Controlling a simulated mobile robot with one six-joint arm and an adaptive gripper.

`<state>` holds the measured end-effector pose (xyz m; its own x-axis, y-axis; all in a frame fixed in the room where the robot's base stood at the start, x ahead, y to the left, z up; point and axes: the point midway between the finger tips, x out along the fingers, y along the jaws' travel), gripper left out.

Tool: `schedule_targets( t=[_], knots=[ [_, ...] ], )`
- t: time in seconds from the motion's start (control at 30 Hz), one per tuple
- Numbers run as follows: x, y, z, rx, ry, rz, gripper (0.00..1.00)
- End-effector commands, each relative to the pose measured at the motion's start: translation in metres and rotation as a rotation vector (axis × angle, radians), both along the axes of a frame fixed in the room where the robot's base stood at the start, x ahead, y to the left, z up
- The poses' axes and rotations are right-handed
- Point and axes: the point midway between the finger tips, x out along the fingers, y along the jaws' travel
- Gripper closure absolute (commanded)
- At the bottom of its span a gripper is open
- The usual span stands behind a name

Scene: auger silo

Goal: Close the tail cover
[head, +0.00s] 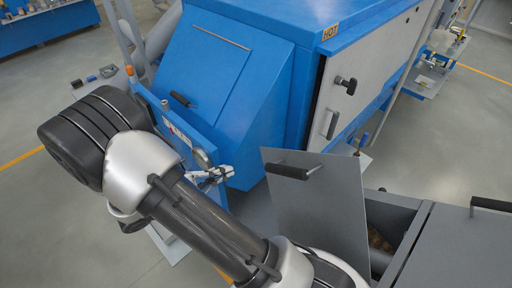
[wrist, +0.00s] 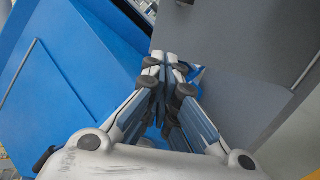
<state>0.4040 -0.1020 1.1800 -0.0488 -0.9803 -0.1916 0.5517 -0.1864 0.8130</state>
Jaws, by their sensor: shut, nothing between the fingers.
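A grey flat cover (head: 318,215) with a black bar handle (head: 286,171) stands raised and tilted over the grey bin, right of centre in the head view. I take it to be the tail cover. My gripper (head: 222,174) is left of the cover, in front of the blue machine, with its fingers together and empty. In the wrist view the shut fingertips (wrist: 165,62) point between blue panels and a large grey panel (wrist: 240,50), likely the same cover. No contact with the cover shows.
The grey bin (head: 425,225) is partly open, with brownish material inside. A closed grey lid with a black handle (head: 491,204) lies at its right. Open floor (head: 460,135) lies at right.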

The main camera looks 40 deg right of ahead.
Motion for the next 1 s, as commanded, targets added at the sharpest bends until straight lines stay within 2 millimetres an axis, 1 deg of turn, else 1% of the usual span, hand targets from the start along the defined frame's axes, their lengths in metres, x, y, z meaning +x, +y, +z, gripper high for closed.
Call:
schedule_targets(
  t=[0.17,0.4,0.6,0.7,0.8,1.0],
  knots=[
    [-0.002,-0.022,-0.005,-0.003,0.003,-0.004,1.0],
    [-0.005,-0.073,-0.015,-0.001,0.003,-0.007,1.0],
    [-0.007,-0.11,-0.022,-0.001,0.003,-0.005,1.0],
    [-0.007,-0.123,-0.024,-0.001,0.002,-0.004,1.0],
    [-0.008,-0.131,-0.026,-0.001,0.003,-0.003,1.0],
    [-0.007,-0.135,-0.027,0.0,0.002,0.0,1.0]
  ],
)
